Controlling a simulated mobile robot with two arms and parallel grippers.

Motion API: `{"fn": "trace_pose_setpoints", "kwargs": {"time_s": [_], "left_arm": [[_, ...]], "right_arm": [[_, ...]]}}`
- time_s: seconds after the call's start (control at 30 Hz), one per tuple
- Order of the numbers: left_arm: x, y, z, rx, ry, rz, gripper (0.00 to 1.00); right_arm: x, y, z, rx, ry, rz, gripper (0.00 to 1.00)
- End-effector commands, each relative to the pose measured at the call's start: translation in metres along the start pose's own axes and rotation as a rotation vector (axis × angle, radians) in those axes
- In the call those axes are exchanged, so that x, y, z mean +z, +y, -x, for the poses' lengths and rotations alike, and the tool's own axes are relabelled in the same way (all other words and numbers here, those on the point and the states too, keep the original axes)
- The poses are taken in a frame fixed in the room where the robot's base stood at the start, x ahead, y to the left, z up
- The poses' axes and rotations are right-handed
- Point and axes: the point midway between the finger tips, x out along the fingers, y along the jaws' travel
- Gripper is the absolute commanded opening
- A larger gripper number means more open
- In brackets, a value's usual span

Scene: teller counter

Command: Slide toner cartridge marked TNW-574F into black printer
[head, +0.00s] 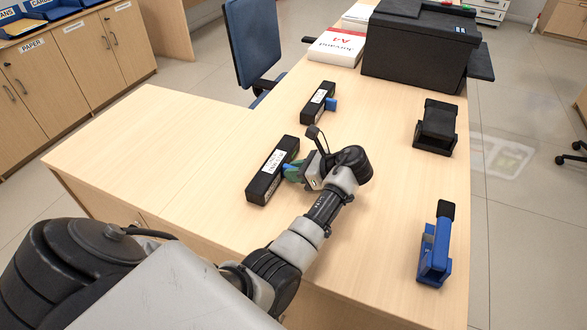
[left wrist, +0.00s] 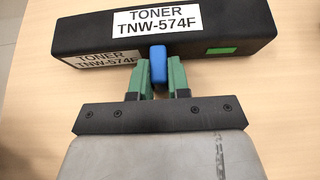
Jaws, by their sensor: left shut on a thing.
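The toner cartridge marked TNW-574F (left wrist: 85,35) is a long black box with white labels, a green patch and a blue tab (left wrist: 158,66). It also shows in the head view (head: 264,184), lying on the desk or just over it; I cannot tell which. My left gripper (left wrist: 160,72) has its green fingers shut on the blue tab; in the head view the gripper (head: 293,171) is at the cartridge's right side. The black printer (head: 415,52) stands at the far end of the desk. My right gripper is not in view.
A second black cartridge (head: 318,103) with a blue tab lies farther back. A black device (head: 436,128) and a blue stapler-like tool (head: 436,248) stand along the right edge. A paper pack marked A4 (head: 335,46) is left of the printer. The desk's left wing (head: 140,140) is clear.

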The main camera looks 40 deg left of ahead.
Motion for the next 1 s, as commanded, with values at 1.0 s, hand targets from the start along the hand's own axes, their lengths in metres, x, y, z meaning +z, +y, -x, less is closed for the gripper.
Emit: {"fn": "trace_pose_setpoints", "kwargs": {"time_s": [1.0], "left_arm": [[-0.023, 0.000, 0.060, -0.001, -0.001, 0.003, 0.00]], "right_arm": [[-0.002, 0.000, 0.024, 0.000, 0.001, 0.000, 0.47]]}}
